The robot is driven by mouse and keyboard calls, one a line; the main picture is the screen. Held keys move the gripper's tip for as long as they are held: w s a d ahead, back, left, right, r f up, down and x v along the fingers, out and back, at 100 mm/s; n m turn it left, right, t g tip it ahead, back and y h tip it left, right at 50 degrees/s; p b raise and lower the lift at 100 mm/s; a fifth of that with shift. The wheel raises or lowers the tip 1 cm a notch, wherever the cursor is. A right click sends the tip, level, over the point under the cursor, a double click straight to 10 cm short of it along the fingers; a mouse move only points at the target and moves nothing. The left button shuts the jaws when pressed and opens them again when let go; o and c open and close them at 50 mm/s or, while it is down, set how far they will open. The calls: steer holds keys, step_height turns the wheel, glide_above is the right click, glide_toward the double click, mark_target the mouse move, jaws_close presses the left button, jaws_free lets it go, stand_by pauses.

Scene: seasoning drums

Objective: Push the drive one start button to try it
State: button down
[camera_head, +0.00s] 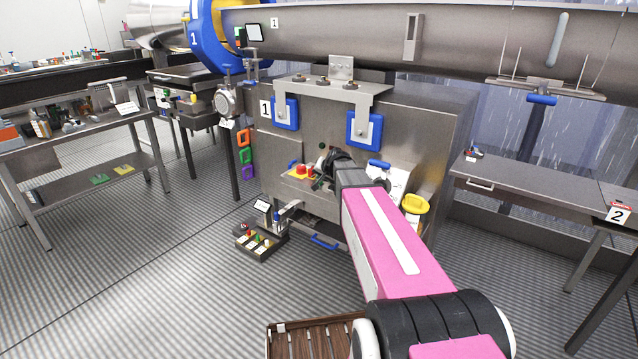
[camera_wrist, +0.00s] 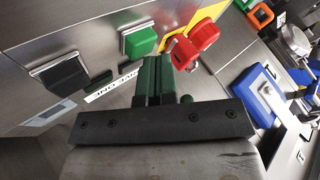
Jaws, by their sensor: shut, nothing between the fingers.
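My gripper (camera_wrist: 157,68) is shut and empty, its dark green fingers close together in front of a steel control panel (camera_wrist: 60,25) in the wrist view. A square green button (camera_wrist: 139,40) sits on the panel just beyond the fingertips, a little to the left. A square black button (camera_wrist: 62,73) is further left. A red knob (camera_wrist: 196,42) is to the right of the fingers. A white label (camera_wrist: 110,88) is partly hidden by the fingers and hard to read. In the head view my gripper (camera_head: 337,163) is beside the cabinet (camera_head: 290,148), largely hidden by my arm; contact cannot be told.
Blue latches (camera_head: 286,113) hang on the cabinet front, and a red button (camera_head: 300,170) sits on a yellow base. A yellow-topped container (camera_head: 415,204) stands right of my arm. A low tray of small items (camera_head: 262,240) is on the floor. A side table (camera_head: 540,190) stands right.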

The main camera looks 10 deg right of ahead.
steer(key=shift+f, duration=0.25)
steer(key=shift+r, duration=0.15)
stand_by(0.5)
steer(key=shift+r, duration=0.7)
steer(key=shift+r, duration=2.55)
